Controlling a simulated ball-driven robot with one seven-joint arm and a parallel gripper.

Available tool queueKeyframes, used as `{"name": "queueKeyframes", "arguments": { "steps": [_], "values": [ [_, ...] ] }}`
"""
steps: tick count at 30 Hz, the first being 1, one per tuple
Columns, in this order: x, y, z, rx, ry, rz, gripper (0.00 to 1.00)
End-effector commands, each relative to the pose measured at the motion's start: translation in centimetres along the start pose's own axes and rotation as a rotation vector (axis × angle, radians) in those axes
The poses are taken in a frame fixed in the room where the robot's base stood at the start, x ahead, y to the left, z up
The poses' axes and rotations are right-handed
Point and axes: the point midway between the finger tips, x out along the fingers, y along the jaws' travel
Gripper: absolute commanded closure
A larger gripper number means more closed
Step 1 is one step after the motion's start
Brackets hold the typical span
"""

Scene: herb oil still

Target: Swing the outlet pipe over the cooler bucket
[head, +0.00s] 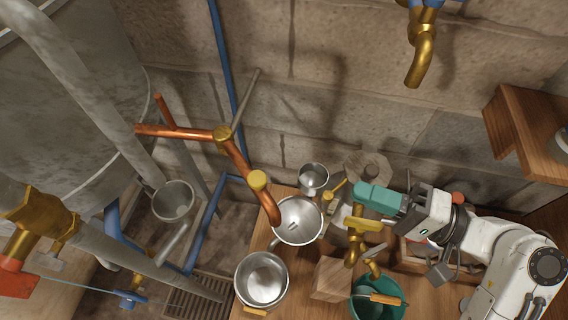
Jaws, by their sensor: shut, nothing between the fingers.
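The copper outlet pipe (238,158) has brass joints and a thin grey lever. It runs from the grey vessel at the left, and its bent end comes down over the steel pan (298,220) on the bench. Which vessel is the cooler bucket I cannot tell for sure. A teal bucket (401,305) with a wooden grip stands at the front right, and a steel bucket (262,278) stands at the front left. My gripper (361,195) shows teal fingers, shut and empty, right of the pipe end and apart from it. It is above the bench's back part.
A brass tap (352,250) stands near the teal bucket, beside a wooden block (332,279). A small steel pot (313,177) is behind the pan. Another brass tap (426,45) juts from the wall. A wooden shelf (525,130) is at right.

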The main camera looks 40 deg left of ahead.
Motion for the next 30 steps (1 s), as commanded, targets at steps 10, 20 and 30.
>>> {"name": "queueKeyframes", "arguments": {
  "steps": [10, 20, 30],
  "values": [
    [4.6, -0.1, 0.1, 0.000, -0.005, 0.000, 1.00],
    [10.6, -0.1, 0.6, 0.001, -0.002, 0.000, 1.00],
    [12.7, -0.1, 2.8, -0.001, 0.000, -0.001, 1.00]
  ]
}}
